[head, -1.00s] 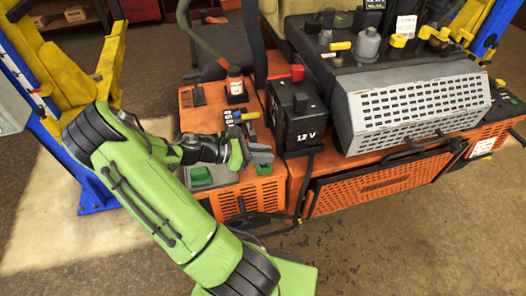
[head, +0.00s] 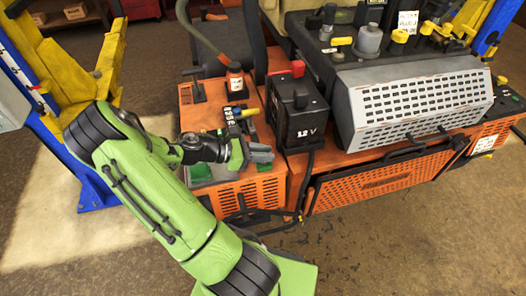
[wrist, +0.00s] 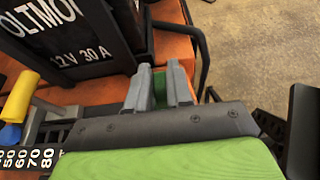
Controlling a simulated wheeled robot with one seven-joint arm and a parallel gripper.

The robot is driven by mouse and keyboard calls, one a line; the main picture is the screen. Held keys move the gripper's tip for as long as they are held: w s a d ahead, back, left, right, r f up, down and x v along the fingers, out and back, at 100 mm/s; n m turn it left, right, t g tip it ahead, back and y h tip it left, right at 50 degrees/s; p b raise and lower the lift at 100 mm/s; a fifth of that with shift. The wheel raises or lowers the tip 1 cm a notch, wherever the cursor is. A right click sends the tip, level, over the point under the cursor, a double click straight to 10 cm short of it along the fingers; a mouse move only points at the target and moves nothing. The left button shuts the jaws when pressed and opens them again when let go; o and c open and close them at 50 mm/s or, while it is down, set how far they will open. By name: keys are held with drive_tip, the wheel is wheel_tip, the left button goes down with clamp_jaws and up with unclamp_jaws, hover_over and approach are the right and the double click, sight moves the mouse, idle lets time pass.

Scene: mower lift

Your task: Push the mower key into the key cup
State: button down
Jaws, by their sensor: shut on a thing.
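My gripper (head: 262,155) is over the orange mower deck (head: 262,190), left of the black 12 V box. In the wrist view the two grey fingers (wrist: 159,72) are close together. A narrow green piece shows between them, which I take to be the mower key (wrist: 160,88). It is mostly hidden, and in the head view the hand covers it. The key cup cannot be made out for certain. A green block (head: 201,172) sits on the deck below and left of the hand.
The black 12 V box (head: 298,120) stands close by the fingers. A scale with a yellow and blue handle (wrist: 20,97) lies beside the hand. A grey perforated cover (head: 415,105) is to the right. A yellow and blue lift post (head: 75,75) stands at the left.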

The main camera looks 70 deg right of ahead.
drive_tip(key=shift+f, duration=0.35)
drive_tip(key=c, duration=0.9)
unclamp_jaws()
drive_tip(key=shift+c, duration=0.2)
drive_tip(key=p+v, duration=0.1)
drive_tip(key=v, duration=1.4)
drive_tip(key=shift+w, duration=0.35)
drive_tip(key=shift+a, duration=0.15)
